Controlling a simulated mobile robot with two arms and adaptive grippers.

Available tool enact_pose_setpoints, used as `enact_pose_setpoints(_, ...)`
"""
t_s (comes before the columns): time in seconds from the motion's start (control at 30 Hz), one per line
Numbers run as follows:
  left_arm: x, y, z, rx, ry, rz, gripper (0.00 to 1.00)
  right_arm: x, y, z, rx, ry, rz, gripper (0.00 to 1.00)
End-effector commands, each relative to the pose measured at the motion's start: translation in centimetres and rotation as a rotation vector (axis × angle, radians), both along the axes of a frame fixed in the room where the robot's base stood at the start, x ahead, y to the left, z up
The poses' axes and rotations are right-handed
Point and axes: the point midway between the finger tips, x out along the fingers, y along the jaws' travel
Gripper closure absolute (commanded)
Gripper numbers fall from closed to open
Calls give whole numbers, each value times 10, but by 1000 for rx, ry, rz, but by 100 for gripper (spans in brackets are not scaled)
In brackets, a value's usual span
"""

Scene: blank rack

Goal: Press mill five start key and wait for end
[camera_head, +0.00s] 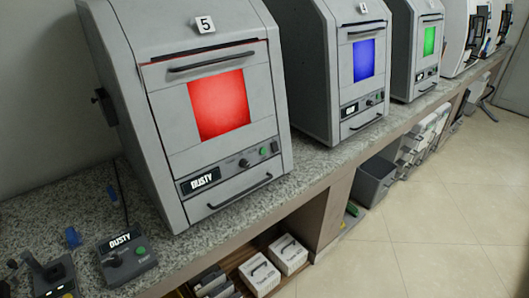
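The mill marked 5 (118,75) is a large grey machine on the speckled counter at left centre. Its number tag (204,24) sits on top. Its front window (218,104) glows red and its door looks shut. The panel below has a display (200,181) reading "DUSTY", a dark knob (244,163) and a green round key (263,151). A small grey control box (127,262) on the counter in front also reads "DUSTY" and has a green key (141,250). I cannot read a start label on either key.
Similar machines with a blue window (364,61) and a green window (429,41) stand farther along the counter (62,204). White boxes (288,253) and a grey bin (374,180) are below. The tiled floor (440,215) is clear at right.

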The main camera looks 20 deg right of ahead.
Motion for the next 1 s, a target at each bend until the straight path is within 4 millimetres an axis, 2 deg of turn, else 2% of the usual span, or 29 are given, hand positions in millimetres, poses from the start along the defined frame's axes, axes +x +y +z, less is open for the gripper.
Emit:
enact_pose_setpoints(0.3,0,0,0,0,0,0,100,0,0,0,0,0,0,100)
enact_pose_setpoints(1.0,0,0,0,0,0,0,100,0,0,0,0,1,0,100)
